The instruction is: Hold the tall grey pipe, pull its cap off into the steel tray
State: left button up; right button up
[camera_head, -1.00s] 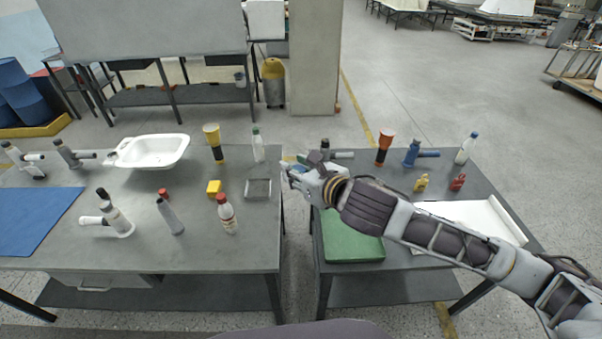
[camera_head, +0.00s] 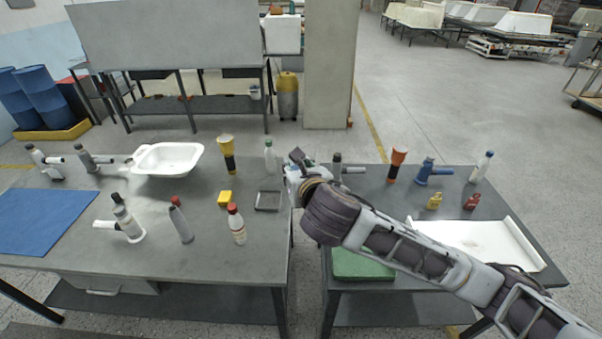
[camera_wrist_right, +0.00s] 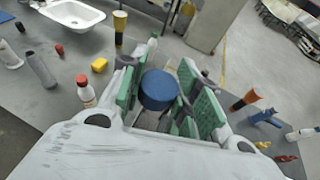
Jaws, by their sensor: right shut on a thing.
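A tall grey pipe (camera_head: 183,224) stands on the left table in the head view, and it also shows in the wrist view (camera_wrist_right: 41,70). A small red piece (camera_wrist_right: 59,49) shows apart from its top in the wrist view. The small dark steel tray (camera_head: 268,208) is empty, near that table's right edge. My right gripper (camera_head: 293,160) is above the gap between the tables, just right of and beyond the tray. In the wrist view its green-padded fingers are shut on a blue cap-like cylinder (camera_wrist_right: 159,89). What lies under it is hidden. My left gripper is out of view.
A red-capped bottle (camera_head: 237,225) and yellow block (camera_head: 225,197) stand near the tray. A yellow torch (camera_head: 227,150) and green-capped bottle (camera_head: 270,155) are behind it. The right table holds a green mat (camera_head: 360,264) and white tray (camera_head: 480,243) beneath my right arm.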

jog(key=shift+w+a+r+m+h, duration=0.5)
jog(key=shift+m+h, duration=0.1)
jog(key=shift+h, duration=0.15)
jog(key=shift+w+a+r+m+h, duration=0.35)
jog(key=shift+w+a+m+h, duration=0.2)
jog(key=shift+h, duration=0.2)
jog(key=shift+r, duration=0.1)
